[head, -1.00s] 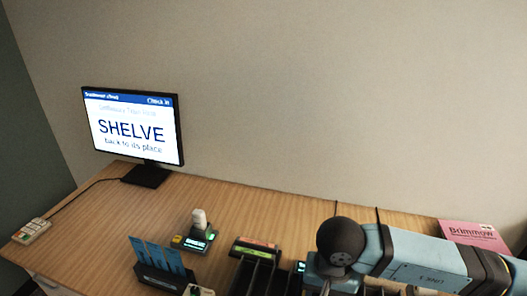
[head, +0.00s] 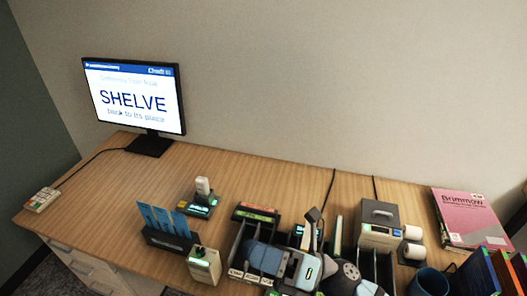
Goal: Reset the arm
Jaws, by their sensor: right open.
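My right gripper (head: 325,232) shows at the lower centre, over the black sorter rack (head: 244,246) on the desk. Its two fingers stand apart with nothing visible between them. Parts of my right arm cover the front and right of the rack. My left gripper is not in view.
A monitor (head: 133,98) reading "SHELVE back to its place" stands on the wooden desk (head: 110,190). A scanner stand (head: 199,205), blue card holder (head: 165,232), printer (head: 379,225), pink Brimmow book (head: 465,217) and dark blue cup (head: 428,282) are around.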

